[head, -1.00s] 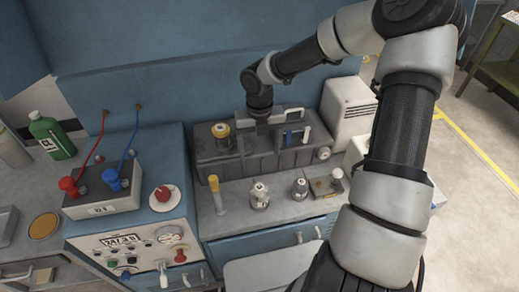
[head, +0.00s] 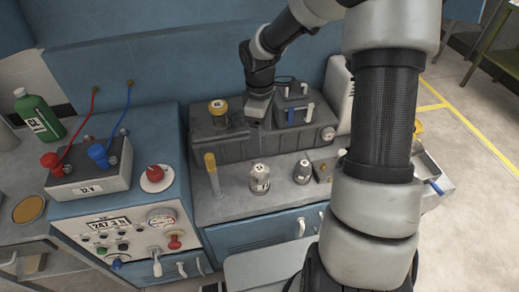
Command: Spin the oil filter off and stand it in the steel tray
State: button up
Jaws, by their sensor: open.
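My gripper (head: 254,121) points down over the dark grey engine block (head: 195,145), near its middle. Its fingers are small and partly hidden by its own body; it is open and no held object shows. A yellow-topped round fitting (head: 218,108) stands on the block to its left. A pale round part (head: 327,134) sits at the block's right end. I cannot tell for sure which part is the oil filter. A light metal tray (head: 437,172) shows at the right, partly hidden behind my arm, with a blue-handled item in it.
On the ledge before the block stand a yellow-topped stick (head: 212,172) and two metal fittings (head: 260,176) (head: 302,171). A battery (head: 90,176) with red and blue cables and a control panel (head: 130,232) are left.

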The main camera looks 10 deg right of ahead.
aim_at(260, 174)
jog(key=f+m+b, duration=0.3)
jog(key=f+m, duration=0.2)
jog(key=f, duration=0.1)
jog(key=f+m+b, duration=0.3)
jog(key=f+m, duration=0.1)
jog(key=f, duration=0.3)
jog(key=f+m+b, duration=0.3)
jog(key=f+m, duration=0.2)
jog(key=f, duration=0.2)
jog(key=shift+w+a+f+m, duration=0.1)
jog(key=shift+w+a+m, duration=0.1)
jog(key=shift+a+m, duration=0.1)
jog(key=c, duration=1.4)
jog(key=shift+o, duration=0.2)
jog(key=n+p, duration=0.1)
jog(key=n, duration=0.1)
jog(key=shift+n, duration=0.4)
jog(key=shift+n+p, duration=0.35)
jog(key=shift+n, duration=0.85)
